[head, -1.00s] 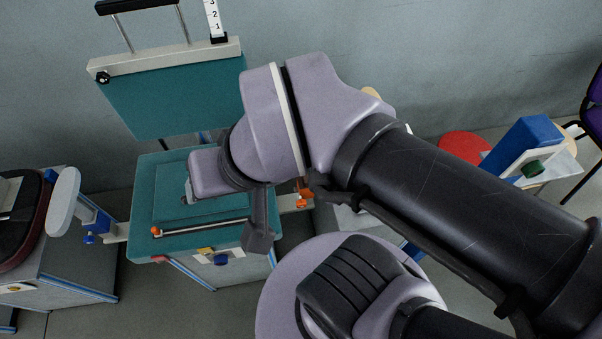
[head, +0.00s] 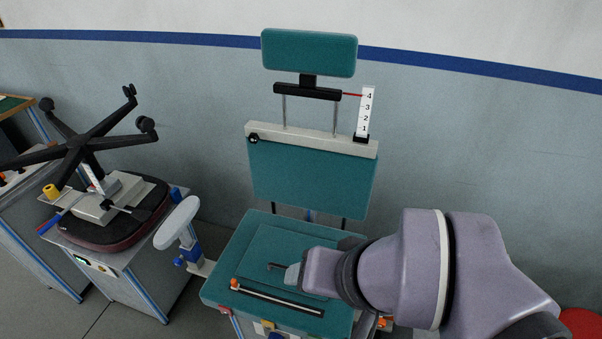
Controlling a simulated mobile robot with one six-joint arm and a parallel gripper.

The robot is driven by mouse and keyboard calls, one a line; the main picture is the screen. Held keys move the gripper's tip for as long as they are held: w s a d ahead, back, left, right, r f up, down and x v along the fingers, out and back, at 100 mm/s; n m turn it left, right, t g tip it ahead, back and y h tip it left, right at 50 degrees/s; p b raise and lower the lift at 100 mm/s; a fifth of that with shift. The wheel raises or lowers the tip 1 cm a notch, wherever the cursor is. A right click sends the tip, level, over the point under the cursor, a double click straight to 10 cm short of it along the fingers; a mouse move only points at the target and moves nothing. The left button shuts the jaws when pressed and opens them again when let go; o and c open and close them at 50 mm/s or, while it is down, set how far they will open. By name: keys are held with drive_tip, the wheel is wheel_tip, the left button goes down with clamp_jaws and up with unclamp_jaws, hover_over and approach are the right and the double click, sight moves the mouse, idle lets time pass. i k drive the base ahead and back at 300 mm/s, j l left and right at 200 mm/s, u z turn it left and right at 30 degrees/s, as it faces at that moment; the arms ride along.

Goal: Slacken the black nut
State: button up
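The small round black nut (head: 254,138) sits at the left end of the pale crossbar (head: 310,140), above the teal backrest (head: 310,182) of the test chair. It is in plain view with nothing touching it. My gripper (head: 277,267) is low over the teal seat (head: 262,237), below and to the right of the nut and well apart from it. My wrist hides much of the gripper, and only a small dark tip shows. I cannot tell whether it is open or shut, and no held object is visible.
A teal headrest (head: 309,53) stands on two rods above the crossbar, beside a numbered scale (head: 365,112). A grey armrest pad (head: 177,222) stands left of the seat. An upturned black chair base (head: 80,143) is further left. The space in front of the backrest looks clear.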

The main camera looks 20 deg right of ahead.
sight(253, 137)
drive_tip(key=j+z, duration=0.15)
drive_tip(key=j, duration=0.3)
drive_tip(key=k+j+z, duration=0.15)
drive_tip(key=j, duration=0.3)
drive_tip(key=k+j+z, duration=0.15)
drive_tip(key=j, duration=0.3)
drive_tip(key=i, duration=0.05)
